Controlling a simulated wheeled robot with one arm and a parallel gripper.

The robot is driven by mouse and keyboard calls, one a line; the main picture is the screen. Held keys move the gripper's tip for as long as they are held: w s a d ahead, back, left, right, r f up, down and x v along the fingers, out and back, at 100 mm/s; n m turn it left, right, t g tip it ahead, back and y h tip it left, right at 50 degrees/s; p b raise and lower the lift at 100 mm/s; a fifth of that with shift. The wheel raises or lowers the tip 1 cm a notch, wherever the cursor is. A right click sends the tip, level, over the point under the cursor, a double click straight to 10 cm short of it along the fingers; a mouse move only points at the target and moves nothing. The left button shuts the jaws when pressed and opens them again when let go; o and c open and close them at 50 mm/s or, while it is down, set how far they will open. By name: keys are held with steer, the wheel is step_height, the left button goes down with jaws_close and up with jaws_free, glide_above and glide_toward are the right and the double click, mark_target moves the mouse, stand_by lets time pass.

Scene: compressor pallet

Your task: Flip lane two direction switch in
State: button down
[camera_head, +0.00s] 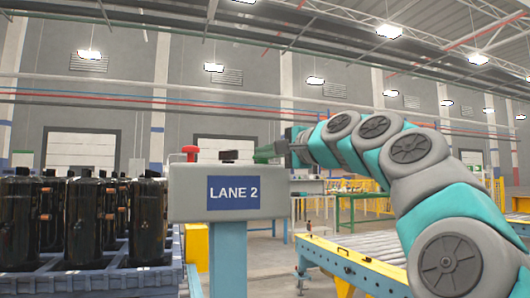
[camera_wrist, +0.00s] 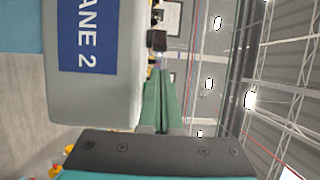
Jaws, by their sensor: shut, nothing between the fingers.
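A grey control box (camera_head: 185,190) with a blue LANE 2 sign (camera_head: 233,192) stands on a blue post in the head view. A black switch piece (camera_head: 228,156) sits on top of the box. My gripper (camera_head: 258,156) has green fingers, shut and empty, at the box's top right, pointing left toward the switch with a small gap. In the wrist view the scene is turned sideways. The box (camera_wrist: 90,100) fills the left, the shut fingers (camera_wrist: 154,85) run along its top edge, and a dark block (camera_wrist: 156,40), apparently the switch, lies beyond the tips.
A red button (camera_head: 190,152) stands on the box's top left. Dark compressors (camera_head: 90,220) fill a blue-grey pallet (camera_head: 95,283) at the left. A roller conveyor (camera_head: 350,258) with a yellow frame runs at the right, under my arm. The space above the box is clear.

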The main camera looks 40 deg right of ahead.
mark_target(228, 157)
steer(key=w, duration=0.8)
steer(key=shift+a, duration=0.4)
steer(key=shift+s+a+r+p, duration=0.1)
steer(key=shift+s+p, duration=0.1)
steer(key=shift+p, duration=0.1)
